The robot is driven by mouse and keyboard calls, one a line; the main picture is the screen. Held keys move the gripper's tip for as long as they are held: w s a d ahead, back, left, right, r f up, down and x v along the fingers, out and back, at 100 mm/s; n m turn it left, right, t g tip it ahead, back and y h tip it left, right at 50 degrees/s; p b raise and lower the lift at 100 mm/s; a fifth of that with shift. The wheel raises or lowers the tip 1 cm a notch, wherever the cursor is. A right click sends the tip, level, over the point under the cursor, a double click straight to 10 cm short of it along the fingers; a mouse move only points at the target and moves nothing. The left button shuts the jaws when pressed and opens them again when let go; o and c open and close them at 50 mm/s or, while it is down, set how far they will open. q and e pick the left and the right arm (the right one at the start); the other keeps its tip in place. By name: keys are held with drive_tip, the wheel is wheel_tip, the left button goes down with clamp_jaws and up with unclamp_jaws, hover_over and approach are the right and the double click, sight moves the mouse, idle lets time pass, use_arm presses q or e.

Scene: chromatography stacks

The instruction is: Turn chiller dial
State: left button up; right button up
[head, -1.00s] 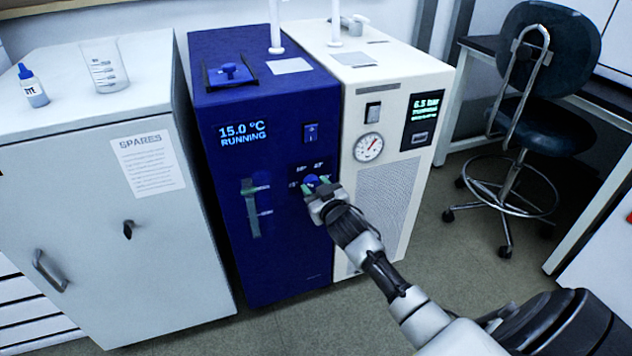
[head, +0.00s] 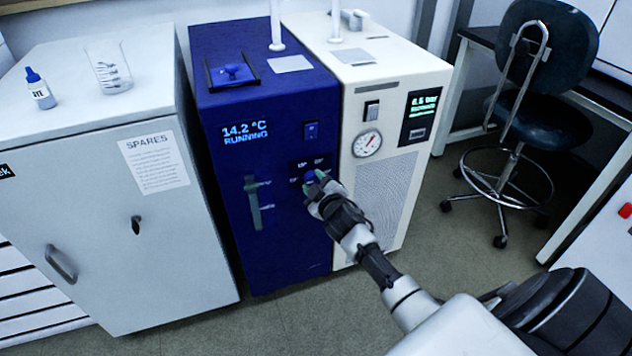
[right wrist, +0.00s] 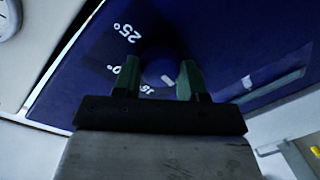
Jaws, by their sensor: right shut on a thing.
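The blue chiller (head: 235,170) stands between the grey cabinet and a white unit; its display (head: 246,133) reads 14.2 °C RUNNING. The chiller dial is a blue knob on its front panel, mostly hidden behind my gripper in the head view. In the right wrist view the blue dial (right wrist: 163,72) with a pale mark sits between the green fingertips, with 25° and 15° markings beside it. My right gripper (head: 314,184) is shut on the dial; it also shows in the right wrist view (right wrist: 158,80). My left gripper is not in view.
A grey cabinet (head: 80,225) labelled SPARES stands left, with a beaker (head: 108,66) and a small bottle (head: 40,88) on top. A white unit (head: 385,195) with a gauge stands directly right of the chiller. A chair (head: 510,160) is at the right, with open floor before it.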

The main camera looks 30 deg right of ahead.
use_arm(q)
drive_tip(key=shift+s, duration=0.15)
use_arm(e)
drive_tip(key=o, duration=0.9)
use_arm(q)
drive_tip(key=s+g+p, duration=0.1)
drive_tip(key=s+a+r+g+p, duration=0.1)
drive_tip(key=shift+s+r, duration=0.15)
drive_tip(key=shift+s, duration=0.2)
use_arm(e)
drive_tip(key=v, duration=1)
drive_tip(key=shift+s, duration=0.4)
